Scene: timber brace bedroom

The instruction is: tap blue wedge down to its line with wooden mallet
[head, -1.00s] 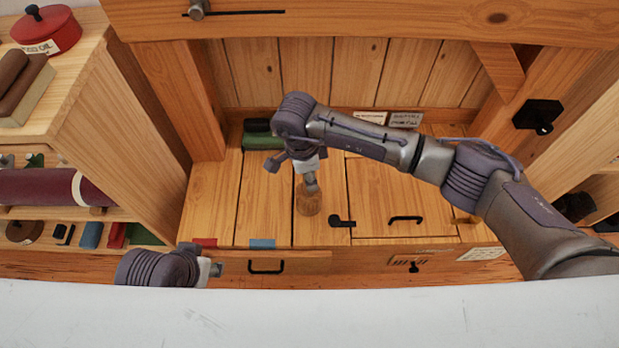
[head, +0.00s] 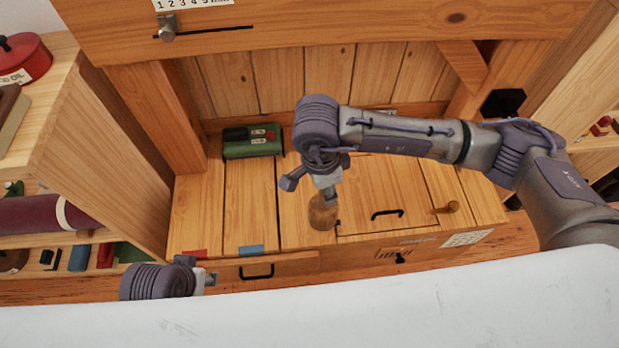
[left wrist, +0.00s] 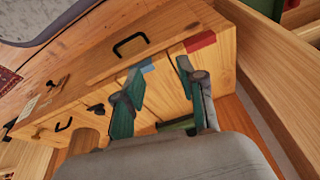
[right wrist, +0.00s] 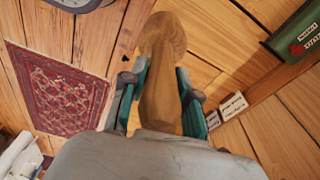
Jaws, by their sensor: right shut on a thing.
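The wooden mallet (head: 322,212) is held upright, head down, over the bench top by my right gripper (head: 328,182). In the right wrist view the fingers (right wrist: 160,95) are shut around its handle, with the mallet (right wrist: 162,40) pointing away. I cannot tell whether its head touches the boards. The blue wedge (head: 250,250) sits at the bench's front edge, left of the mallet, beside a red wedge (head: 194,253). The left wrist view shows the blue wedge (left wrist: 146,67) and red wedge (left wrist: 201,41). My left gripper (head: 212,277) is open and empty in front of the bench. The wedge's line is not discernible.
A green box (head: 252,143) stands at the bench's back left. A black handle (head: 387,214) and a brass peg (head: 446,208) are on the right. A thick beam (head: 330,30) crosses above. Shelves (head: 90,150) stand left.

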